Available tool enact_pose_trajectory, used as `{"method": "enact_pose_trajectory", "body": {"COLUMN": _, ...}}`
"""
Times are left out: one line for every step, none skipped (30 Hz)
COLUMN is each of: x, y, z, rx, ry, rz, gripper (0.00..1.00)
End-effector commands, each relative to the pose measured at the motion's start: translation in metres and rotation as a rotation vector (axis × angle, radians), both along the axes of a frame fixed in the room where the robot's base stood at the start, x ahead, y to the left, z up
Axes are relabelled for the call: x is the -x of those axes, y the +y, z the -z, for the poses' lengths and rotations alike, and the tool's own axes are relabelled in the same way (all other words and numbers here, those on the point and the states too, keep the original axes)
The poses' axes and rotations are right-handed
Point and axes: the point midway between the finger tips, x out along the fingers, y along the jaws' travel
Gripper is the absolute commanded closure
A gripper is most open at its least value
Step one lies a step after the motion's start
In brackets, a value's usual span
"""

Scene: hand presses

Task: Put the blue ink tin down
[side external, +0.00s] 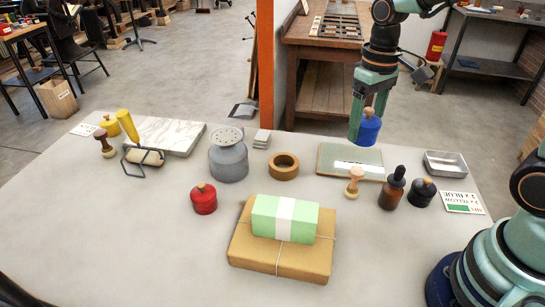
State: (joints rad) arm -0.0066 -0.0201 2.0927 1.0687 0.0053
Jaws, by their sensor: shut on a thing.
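The blue ink tin (369,129) has a wooden knob on its lid. It is in my gripper (368,110), which is shut on it around the knob. The tin hangs upright, in front of or above the far edge of a flat grey-green plate (366,156). I cannot tell how high above the table it is. The finger contact is small and partly hidden by the tin.
Left of the plate are a tape roll (284,166), a grey can (229,158) and a red tin (204,199). Nearby right stand a wooden stamp (353,182), a brown dropper bottle (393,190), a black tin (422,192) and a metal tray (446,163). A wrapped parcel (280,262) lies in front.

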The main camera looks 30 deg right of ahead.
Motion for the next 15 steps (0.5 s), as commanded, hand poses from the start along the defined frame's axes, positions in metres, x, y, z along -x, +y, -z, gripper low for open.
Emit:
{"method": "enact_pose_trajectory", "body": {"x": -0.006, "y": 0.004, "z": -0.002, "rx": 0.0, "ry": -0.002, "rz": -0.006, "gripper": 1.0}}
{"method": "enact_pose_trajectory", "body": {"x": -0.009, "y": 0.007, "z": -0.003, "rx": 0.0, "ry": -0.001, "rz": -0.01, "gripper": 1.0}}
{"method": "enact_pose_trajectory", "body": {"x": -0.016, "y": 0.012, "z": -0.005, "rx": 0.0, "ry": -0.002, "rz": -0.016, "gripper": 1.0}}
{"method": "enact_pose_trajectory", "body": {"x": -0.021, "y": 0.016, "z": -0.007, "rx": 0.0, "ry": -0.002, "rz": -0.021, "gripper": 1.0}}
{"method": "enact_pose_trajectory", "body": {"x": -0.027, "y": 0.021, "z": -0.009, "rx": 0.0, "ry": -0.002, "rz": -0.026, "gripper": 1.0}}
{"method": "enact_pose_trajectory", "body": {"x": -0.035, "y": 0.029, "z": -0.011, "rx": 0.0, "ry": -0.002, "rz": -0.034, "gripper": 1.0}}
{"method": "enact_pose_trajectory", "body": {"x": -0.042, "y": 0.036, "z": -0.013, "rx": 0.0, "ry": -0.002, "rz": -0.041, "gripper": 1.0}}
{"method": "enact_pose_trajectory", "body": {"x": -0.048, "y": 0.043, "z": -0.015, "rx": 0.0, "ry": -0.001, "rz": -0.046, "gripper": 1.0}}
{"method": "enact_pose_trajectory", "body": {"x": -0.057, "y": 0.052, "z": -0.017, "rx": 0.0, "ry": -0.001, "rz": -0.054, "gripper": 1.0}}
{"method": "enact_pose_trajectory", "body": {"x": -0.063, "y": 0.06, "z": -0.019, "rx": 0.0, "ry": -0.001, "rz": -0.061, "gripper": 1.0}}
{"method": "enact_pose_trajectory", "body": {"x": -0.069, "y": 0.067, "z": -0.02, "rx": 0.0, "ry": -0.001, "rz": -0.065, "gripper": 1.0}}
{"method": "enact_pose_trajectory", "body": {"x": -0.076, "y": 0.077, "z": -0.021, "rx": 0.0, "ry": -0.001, "rz": -0.073, "gripper": 1.0}}
{"method": "enact_pose_trajectory", "body": {"x": -0.08, "y": 0.084, "z": -0.022, "rx": 0.0, "ry": 0.0, "rz": -0.079, "gripper": 1.0}}
{"method": "enact_pose_trajectory", "body": {"x": -0.084, "y": 0.091, "z": -0.023, "rx": 0.0, "ry": 0.0, "rz": -0.083, "gripper": 1.0}}
{"method": "enact_pose_trajectory", "body": {"x": -0.09, "y": 0.099, "z": -0.024, "rx": 0.0, "ry": -0.001, "rz": -0.089, "gripper": 1.0}}
